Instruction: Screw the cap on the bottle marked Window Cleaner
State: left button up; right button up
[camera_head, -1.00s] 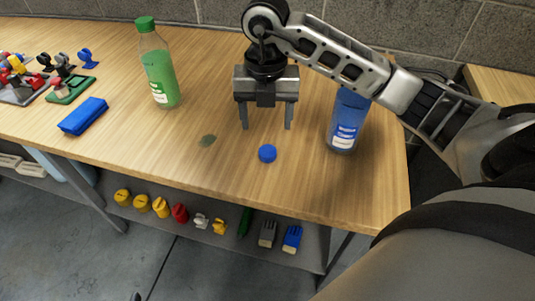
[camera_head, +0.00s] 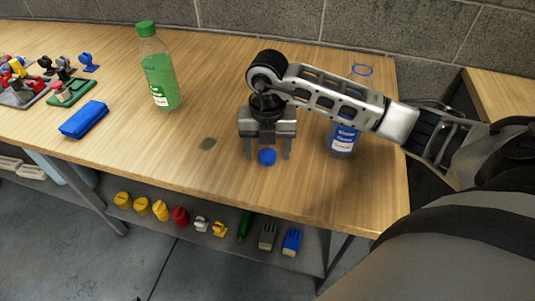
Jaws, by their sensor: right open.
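The blue cap (camera_head: 267,157) lies on the wooden table near its front edge. My right gripper (camera_head: 267,154) is open and points down, with one finger on each side of the cap; whether the fingers touch it I cannot tell. The blue bottle (camera_head: 343,141) with a white label, on which "Window" can be read, stands upright to the right of the gripper. Its open top (camera_head: 361,70) shows above my right arm, which hides its middle part. My left gripper is not in view.
A green bottle (camera_head: 160,80) with a green cap stands at the back left. A blue block-like object (camera_head: 84,120) and a rack of small coloured parts (camera_head: 70,92) are at the left. A lower shelf (camera_head: 180,232) holds several items. A dark spot (camera_head: 208,143) marks the table.

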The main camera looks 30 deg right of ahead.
jog(key=shift+f, duration=0.3)
jog(key=shift+c, duration=0.3)
jog(key=c, duration=1)
